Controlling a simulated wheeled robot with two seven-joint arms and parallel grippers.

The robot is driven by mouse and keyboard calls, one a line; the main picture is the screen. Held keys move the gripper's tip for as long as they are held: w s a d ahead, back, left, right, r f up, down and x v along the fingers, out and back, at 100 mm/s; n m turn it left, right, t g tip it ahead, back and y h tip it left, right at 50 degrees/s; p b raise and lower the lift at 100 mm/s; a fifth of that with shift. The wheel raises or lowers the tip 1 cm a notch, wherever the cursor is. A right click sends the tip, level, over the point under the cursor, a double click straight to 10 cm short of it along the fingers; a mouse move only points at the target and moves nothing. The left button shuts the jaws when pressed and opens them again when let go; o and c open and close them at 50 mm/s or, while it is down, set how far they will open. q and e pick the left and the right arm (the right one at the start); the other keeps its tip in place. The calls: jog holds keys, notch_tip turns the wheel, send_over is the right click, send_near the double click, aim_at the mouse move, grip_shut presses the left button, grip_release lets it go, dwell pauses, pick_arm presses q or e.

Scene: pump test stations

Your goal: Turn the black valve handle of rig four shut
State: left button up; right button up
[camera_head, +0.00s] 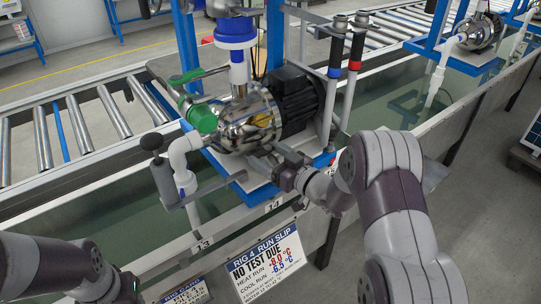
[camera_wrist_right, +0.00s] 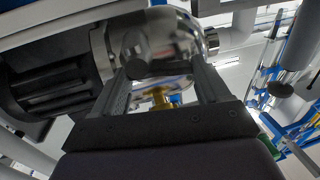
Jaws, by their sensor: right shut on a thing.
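The rig four pump (camera_head: 245,115) is a shiny steel body with a black finned motor (camera_head: 298,100), on a blue-edged plate over the water trough. My right gripper (camera_head: 272,163) is at the pump's near lower side. In the right wrist view its two fingers (camera_wrist_right: 165,88) stand either side of a dark rounded piece, which I take for the black valve handle (camera_wrist_right: 138,68). A brass stem (camera_wrist_right: 160,98) shows just below it. In the head view the gripper mostly hides the handle, so its angle is unclear. Only my left arm shows at lower left, not its fingers.
A white pipe (camera_head: 183,160) and a dark cylinder on a bracket (camera_head: 162,175) stand left of the pump. The rig 4 slip (camera_head: 265,265) hangs in front. Floor at right is mostly clear.

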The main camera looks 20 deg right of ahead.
jog(key=shift+w+a+m+t+h, duration=0.15)
jog(key=shift+m+t+h, duration=0.2)
jog(key=shift+m+h, duration=0.35)
jog(key=shift+s+a+m+t+h, duration=0.1)
jog(key=shift+m+t+h, duration=0.3)
jog(key=shift+h, duration=0.5)
jog(key=o, duration=1)
jog(key=shift+o, duration=0.2)
jog(key=v, duration=1.2)
jog(key=shift+s+p, duration=0.3)
jog(key=shift+p, duration=0.1)
jog(key=shift+d, duration=0.1)
